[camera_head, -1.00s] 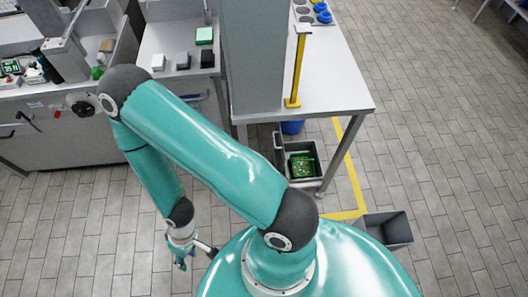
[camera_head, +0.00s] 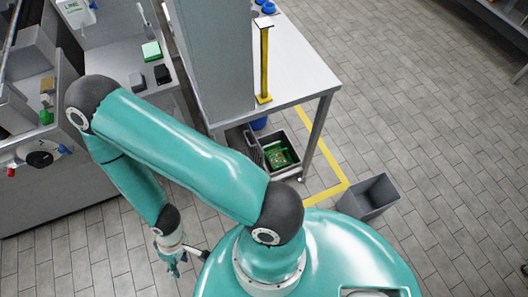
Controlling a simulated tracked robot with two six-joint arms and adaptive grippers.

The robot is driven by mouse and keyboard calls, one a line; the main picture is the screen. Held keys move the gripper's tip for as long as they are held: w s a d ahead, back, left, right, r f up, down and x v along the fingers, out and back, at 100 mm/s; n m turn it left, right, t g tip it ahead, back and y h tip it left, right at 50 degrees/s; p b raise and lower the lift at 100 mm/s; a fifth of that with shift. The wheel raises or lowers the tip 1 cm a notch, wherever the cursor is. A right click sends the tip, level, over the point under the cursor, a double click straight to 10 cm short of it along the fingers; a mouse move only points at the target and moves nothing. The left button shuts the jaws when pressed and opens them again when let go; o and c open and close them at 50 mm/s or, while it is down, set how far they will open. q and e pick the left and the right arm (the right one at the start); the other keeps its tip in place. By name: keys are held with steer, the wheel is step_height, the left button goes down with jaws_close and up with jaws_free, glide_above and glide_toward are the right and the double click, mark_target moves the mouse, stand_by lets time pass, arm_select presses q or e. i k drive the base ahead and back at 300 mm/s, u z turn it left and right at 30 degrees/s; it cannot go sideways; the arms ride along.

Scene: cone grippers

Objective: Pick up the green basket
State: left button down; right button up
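I cannot clearly make out a green basket. A small green box (camera_head: 151,51) stands on the grey bench at the upper left. A dark crate (camera_head: 299,160) on the floor under the white table holds green pieces (camera_head: 279,155) that look like circuit boards. My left gripper is not in view.
The white table (camera_head: 305,78) bears a yellow post (camera_head: 264,68) and a grey column (camera_head: 212,60). An empty grey bin (camera_head: 368,197) stands on the floor close to my base. A yellow floor line (camera_head: 325,194) runs by the table. The tiled floor at right is clear.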

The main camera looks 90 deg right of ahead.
mark_target(278, 157)
steer(key=u, duration=0.05)
steer(key=i, duration=0.25)
steer(key=u, duration=3.7)
steer(key=i, duration=0.6)
steer(key=u, duration=5.65)
steer(key=i, duration=0.45)
steer(key=z, duration=0.05)
